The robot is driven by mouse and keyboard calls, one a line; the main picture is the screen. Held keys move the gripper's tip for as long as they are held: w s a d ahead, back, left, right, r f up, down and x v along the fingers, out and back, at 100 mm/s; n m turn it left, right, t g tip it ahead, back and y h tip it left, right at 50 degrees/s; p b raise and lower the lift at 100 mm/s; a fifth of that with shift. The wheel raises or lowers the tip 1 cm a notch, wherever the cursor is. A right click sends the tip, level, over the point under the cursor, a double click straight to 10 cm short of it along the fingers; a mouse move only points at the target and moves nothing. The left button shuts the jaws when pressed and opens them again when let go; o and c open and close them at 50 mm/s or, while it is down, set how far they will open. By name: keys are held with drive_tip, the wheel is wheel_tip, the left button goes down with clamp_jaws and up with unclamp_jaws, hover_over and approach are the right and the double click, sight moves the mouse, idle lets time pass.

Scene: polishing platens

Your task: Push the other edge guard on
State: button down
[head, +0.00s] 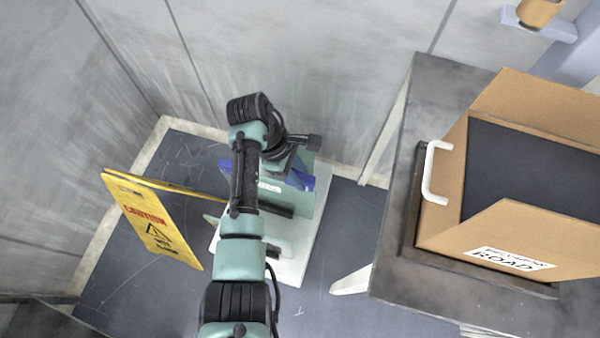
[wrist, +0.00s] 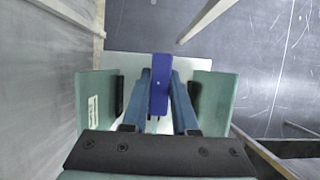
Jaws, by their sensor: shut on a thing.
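A blue edge guard (wrist: 159,85) lies lengthwise in the middle of the wrist view, between my gripper's (wrist: 160,95) two grey-blue fingers. The gripper is shut on it. In the head view my arm covers the gripper's tips; blue ends show at the right (head: 301,181) and left (head: 225,165) of the arm. Teal upright plates, one at the left (wrist: 98,85) and one at the right (wrist: 215,100), flank the fingers in the wrist view. They stand over a pale base (head: 307,250) on the floor. Whether the guard touches anything below is hidden.
A yellow caution sign (head: 150,215) stands close on the left. Grey walls (head: 290,70) close off the back. Dark floor (head: 130,290) is clear at the front left.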

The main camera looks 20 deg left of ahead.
drive_tip(key=shift+f+b, duration=0.85)
drive_tip(key=shift+f, duration=1.65)
idle(2.5)
drive_tip(key=c, duration=0.6)
unclamp_jaws()
drive_tip(key=shift+r, duration=0.1)
drive_tip(key=p+v, duration=0.1)
drive_tip(key=v, duration=1.1)
drive_tip(key=shift+a+r, duration=0.25)
drive_tip(key=shift+r, duration=0.1)
